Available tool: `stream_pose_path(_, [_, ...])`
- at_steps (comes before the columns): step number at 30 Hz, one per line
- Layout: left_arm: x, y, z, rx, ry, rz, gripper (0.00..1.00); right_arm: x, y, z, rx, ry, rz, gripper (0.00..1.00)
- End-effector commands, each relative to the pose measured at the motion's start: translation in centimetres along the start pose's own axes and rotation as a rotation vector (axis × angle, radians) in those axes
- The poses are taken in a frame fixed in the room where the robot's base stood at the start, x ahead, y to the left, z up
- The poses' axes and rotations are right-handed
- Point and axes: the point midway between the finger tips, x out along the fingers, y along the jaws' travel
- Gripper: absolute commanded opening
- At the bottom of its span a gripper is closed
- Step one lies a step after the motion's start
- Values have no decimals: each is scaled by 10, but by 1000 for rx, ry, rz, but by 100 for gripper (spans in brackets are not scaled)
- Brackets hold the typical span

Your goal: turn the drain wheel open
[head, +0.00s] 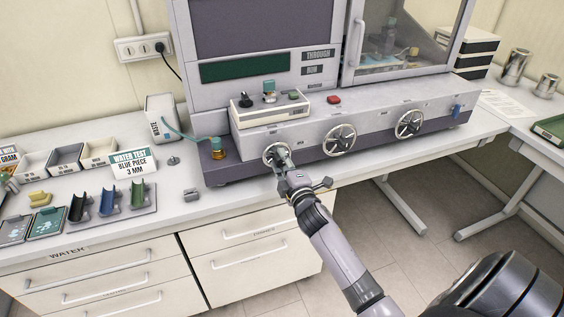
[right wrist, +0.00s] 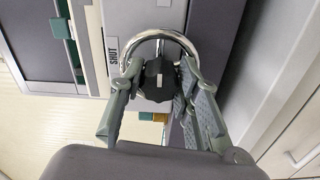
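Three chromed handwheels sit on the front of the grey test machine: the leftmost wheel (head: 268,153), the middle wheel (head: 339,141) and the right wheel (head: 409,124). Which one is named drain is too small to read. My right gripper (head: 283,158) is at the leftmost wheel and covers part of it. In the right wrist view, its fingers (right wrist: 158,84) stand close on both sides of the wheel's dark hub (right wrist: 157,80), seeming to touch it. The chrome rim (right wrist: 160,34) arches beyond the fingertips. A label reading SHUT (right wrist: 113,50) is beside the rim. My left gripper is out of view.
A control box (head: 268,110) with a dark knob and a red button (head: 334,99) sit above the wheels. An amber-and-purple fitting (head: 217,149) stands at the machine's left end. Coloured holders (head: 108,203) and a WATER TEST sign (head: 133,162) are on the counter further left.

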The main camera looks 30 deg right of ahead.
Motion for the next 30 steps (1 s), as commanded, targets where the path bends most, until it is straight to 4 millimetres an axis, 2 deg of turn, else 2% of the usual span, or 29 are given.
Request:
stream_pose_path(9, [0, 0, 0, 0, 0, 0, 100, 0, 0, 0, -1, 0, -1, 50])
stream_pose_path(20, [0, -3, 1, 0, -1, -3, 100, -5, -1, 0, -2, 0, -2, 50])
stream_pose_path(23, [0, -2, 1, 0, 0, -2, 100, -18, -2, 0, -2, 0, -3, 50])
stream_pose_path(30, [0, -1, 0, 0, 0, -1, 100, -70, -2, 0, -1, -1, -4, 50])
